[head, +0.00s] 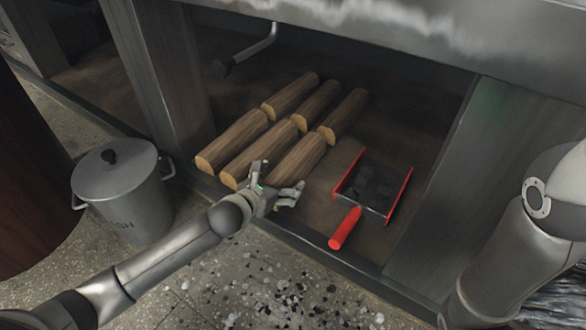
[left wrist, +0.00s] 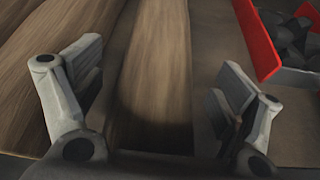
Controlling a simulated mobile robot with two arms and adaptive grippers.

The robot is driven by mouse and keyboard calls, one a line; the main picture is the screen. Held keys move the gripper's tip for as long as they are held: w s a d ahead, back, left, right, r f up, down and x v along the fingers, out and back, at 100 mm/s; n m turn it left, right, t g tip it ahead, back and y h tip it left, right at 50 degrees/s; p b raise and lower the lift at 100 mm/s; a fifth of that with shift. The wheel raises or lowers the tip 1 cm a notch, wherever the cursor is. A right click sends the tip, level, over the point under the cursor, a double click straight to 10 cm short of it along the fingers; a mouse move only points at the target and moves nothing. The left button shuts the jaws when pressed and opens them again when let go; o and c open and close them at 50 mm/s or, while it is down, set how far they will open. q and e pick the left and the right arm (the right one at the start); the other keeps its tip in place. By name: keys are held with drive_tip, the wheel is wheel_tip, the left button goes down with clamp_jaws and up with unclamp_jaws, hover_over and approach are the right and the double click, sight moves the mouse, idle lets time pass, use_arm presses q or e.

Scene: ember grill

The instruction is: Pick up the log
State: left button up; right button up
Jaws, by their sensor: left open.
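Several brown logs lie in two rows on the floor of the compartment under the grill. My left gripper (head: 276,190) is at the near end of the front right log (head: 299,160). In the left wrist view the gripper (left wrist: 155,95) is open, with one finger on each side of that log (left wrist: 155,75). I cannot tell whether the fingers touch it. The left finger is close to the neighbouring log (left wrist: 60,60). My right arm shows at the right edge of the head view, but its gripper is not seen.
A red shovel (head: 345,228) with dark coals lies right of the logs. A grey lidded ash bin (head: 122,200) stands at the left. Compartment walls flank the logs, with a worktop above. Dark and pale bits litter the floor in front.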

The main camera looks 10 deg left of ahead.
use_arm(q)
drive_tip(key=c, duration=1.7)
drive_tip(key=shift+r, duration=0.15)
drive_tip(key=shift+c, duration=0.3)
